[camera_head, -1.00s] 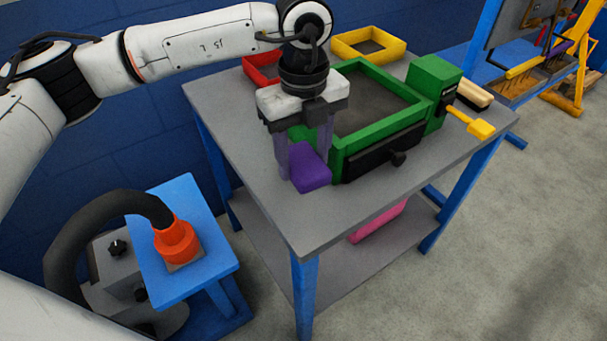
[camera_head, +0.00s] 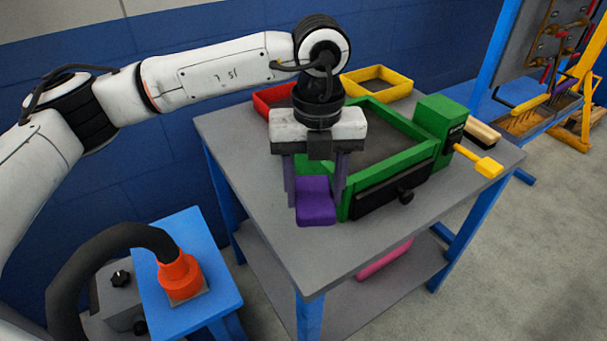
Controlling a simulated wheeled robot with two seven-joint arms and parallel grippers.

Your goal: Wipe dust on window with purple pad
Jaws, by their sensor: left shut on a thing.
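My left gripper (camera_head: 316,185) points down over the near left part of the grey table and is shut on the purple pad (camera_head: 315,207). The pad sits between the two fingers, beside the left corner of the green frame (camera_head: 395,174). I cannot tell whether the pad touches the table top or hangs just above it. The green frame holds a dark grey panel (camera_head: 378,142); its far left part is hidden by my gripper. I cannot make out dust on it. My right gripper is not in view.
On the grey table (camera_head: 290,248) stand a red tray (camera_head: 268,98), a yellow tray (camera_head: 378,82), a yellow handle (camera_head: 478,162) and a wooden brush (camera_head: 482,133). A pink thing (camera_head: 385,262) lies on the lower shelf. A blue stand with an orange nozzle (camera_head: 178,272) is at left.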

